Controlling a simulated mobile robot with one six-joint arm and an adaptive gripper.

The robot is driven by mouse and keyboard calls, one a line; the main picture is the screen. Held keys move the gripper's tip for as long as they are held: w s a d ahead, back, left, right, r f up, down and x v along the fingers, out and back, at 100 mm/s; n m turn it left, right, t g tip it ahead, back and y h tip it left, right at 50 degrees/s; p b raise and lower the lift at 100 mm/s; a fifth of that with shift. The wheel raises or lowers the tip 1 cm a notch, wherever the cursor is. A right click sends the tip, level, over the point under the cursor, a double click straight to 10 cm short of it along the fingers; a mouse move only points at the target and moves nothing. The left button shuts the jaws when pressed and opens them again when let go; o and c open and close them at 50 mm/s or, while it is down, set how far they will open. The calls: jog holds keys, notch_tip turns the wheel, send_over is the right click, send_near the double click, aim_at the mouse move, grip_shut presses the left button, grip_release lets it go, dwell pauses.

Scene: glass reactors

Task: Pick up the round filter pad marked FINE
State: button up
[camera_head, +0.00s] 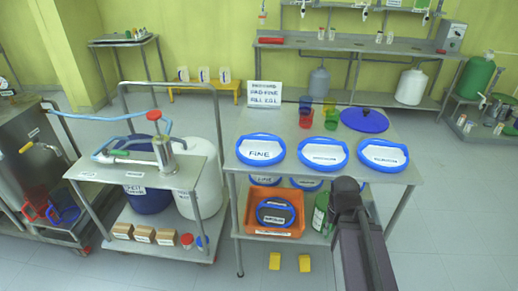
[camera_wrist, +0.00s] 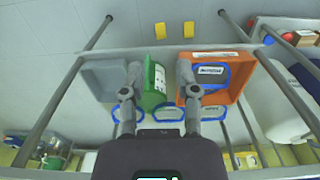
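In the head view, the round filter pad marked FINE (camera_head: 261,150) lies at the left of a row of blue-rimmed pads on the steel table top. Two more pads, a middle one (camera_head: 323,154) and a right one (camera_head: 383,156), lie beside it; their labels are too small to read surely. Below, a partly hidden pad (camera_head: 264,181) also seems to read FINE. My gripper (camera_head: 345,188) is in front of the table's right front edge, apart from the top FINE pad. In the wrist view, my gripper (camera_wrist: 159,68) has its fingers apart, with nothing held.
An orange crate (camera_wrist: 233,85) holding a labelled pad (camera_wrist: 211,74) stands on the lower shelf. Beside it are a green container (camera_wrist: 154,82) and a grey bin (camera_wrist: 104,78). A blue lid (camera_head: 364,120) and coloured cups stand behind the top pads. A pump cart (camera_head: 100,170) stands left.

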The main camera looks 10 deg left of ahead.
jog(key=shift+w, duration=0.1)
jog(key=n+t+h+p, duration=0.5)
jog(key=n+t+p, duration=0.55)
jog(key=n, duration=0.55)
send_near(264, 139)
jog(key=v, duration=0.3)
jog(key=shift+a+f+b, duration=0.15)
jog(key=shift+b, duration=0.15)
jog(key=shift+f, duration=0.1)
jog(key=b+x, duration=0.4)
jog(key=x, duration=0.3)
jog(key=shift+w+d+f, duration=0.2)
jog(key=shift+w+d, duration=0.05)
jog(key=shift+w, duration=0.05)
jog(key=shift+w+d, duration=0.15)
jog(key=shift+w, duration=0.15)
